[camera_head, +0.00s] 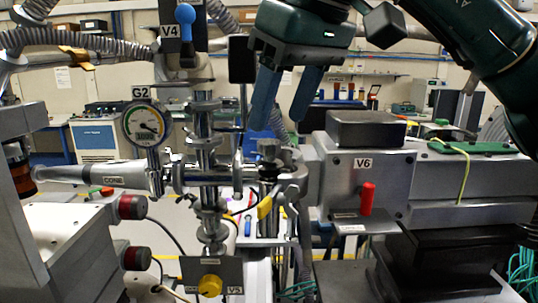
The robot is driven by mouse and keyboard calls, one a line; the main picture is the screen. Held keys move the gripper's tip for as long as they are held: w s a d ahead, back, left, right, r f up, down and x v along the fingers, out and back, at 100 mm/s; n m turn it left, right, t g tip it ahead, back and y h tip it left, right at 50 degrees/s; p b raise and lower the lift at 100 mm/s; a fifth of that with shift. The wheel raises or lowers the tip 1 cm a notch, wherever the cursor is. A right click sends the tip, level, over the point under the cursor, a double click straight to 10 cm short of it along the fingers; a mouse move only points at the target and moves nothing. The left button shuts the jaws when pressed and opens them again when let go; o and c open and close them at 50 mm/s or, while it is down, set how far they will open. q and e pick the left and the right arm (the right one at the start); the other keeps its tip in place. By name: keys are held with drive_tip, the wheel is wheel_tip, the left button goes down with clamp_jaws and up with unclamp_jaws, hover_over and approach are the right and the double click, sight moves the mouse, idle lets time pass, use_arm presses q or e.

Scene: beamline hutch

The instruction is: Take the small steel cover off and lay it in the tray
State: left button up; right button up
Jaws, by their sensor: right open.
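My right gripper (280,120) comes in from the upper right. Its two blue-grey fingers point down, spread apart with nothing between them. I cannot make out the tray with certainty. My left gripper is not in view.
The vertical steel pipe column (208,150) with gauge G2 (145,126) stands left of the gripper. Valve box V6 (345,185), with a red handle (367,198), stands to the right. A blue-handled valve V4 (185,22) and a dark upright plate (242,59) stand close by.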

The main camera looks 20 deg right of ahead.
sight(271, 141)
drive_tip(key=x, duration=0.5)
drive_tip(key=shift+w+d, duration=0.1)
drive_tip(key=shift+w, duration=0.15)
drive_tip(key=shift+c, duration=0.2)
drive_tip(key=c, duration=1)
